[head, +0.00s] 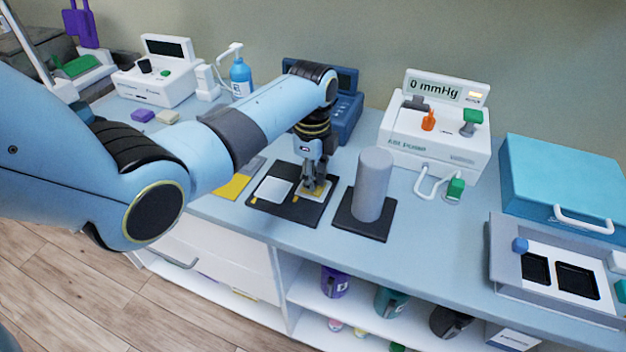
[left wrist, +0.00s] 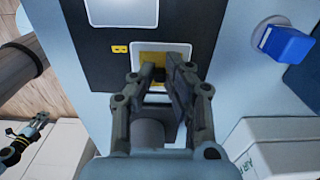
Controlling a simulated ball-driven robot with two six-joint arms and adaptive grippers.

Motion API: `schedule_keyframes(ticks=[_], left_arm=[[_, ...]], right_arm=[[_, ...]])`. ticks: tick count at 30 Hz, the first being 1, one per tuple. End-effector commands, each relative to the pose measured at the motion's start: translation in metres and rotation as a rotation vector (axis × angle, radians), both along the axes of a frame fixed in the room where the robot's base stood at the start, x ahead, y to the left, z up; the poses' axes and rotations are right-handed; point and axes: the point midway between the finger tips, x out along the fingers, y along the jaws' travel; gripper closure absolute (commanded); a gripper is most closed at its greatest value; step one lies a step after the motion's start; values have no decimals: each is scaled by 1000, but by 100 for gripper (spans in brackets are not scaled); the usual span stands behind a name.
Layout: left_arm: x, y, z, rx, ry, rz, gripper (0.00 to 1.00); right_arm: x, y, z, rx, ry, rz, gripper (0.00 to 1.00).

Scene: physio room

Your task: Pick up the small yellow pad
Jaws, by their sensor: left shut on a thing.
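My left gripper (head: 317,184) points down over the right half of a black tray (head: 290,212). It is shut on the small yellow pad (head: 328,190). In the left wrist view the fingers (left wrist: 164,72) hide part of the yellow pad (left wrist: 150,57), which shows within a pale square. I cannot tell whether the pad is clear of the tray. A white pad (head: 273,190) lies in the tray's left half. What looks like my right gripper (left wrist: 18,150) shows small at the lower left of the left wrist view; its fingers are unclear.
A grey cylinder (head: 373,185) stands on a black base just right of the tray. A dark blue device (head: 347,118) is behind. A white pump unit (head: 435,145) stands to the right. A yellow sheet (head: 232,186) lies left. The counter's front edge is close.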

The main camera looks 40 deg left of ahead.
Motion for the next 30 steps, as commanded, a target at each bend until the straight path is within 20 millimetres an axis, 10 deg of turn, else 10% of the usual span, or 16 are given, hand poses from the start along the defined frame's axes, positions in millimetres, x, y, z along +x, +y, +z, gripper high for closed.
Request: schedule_keyframes(ticks=[8, 30], left_arm=[[1, 0, 37, 1, -3, 0, 100], [-76, -88, 108, -1, 0, 0, 100]], right_arm=[[0, -1, 0, -1, 0, 0, 62], [0, 1, 0, 1, 0, 0, 62]])
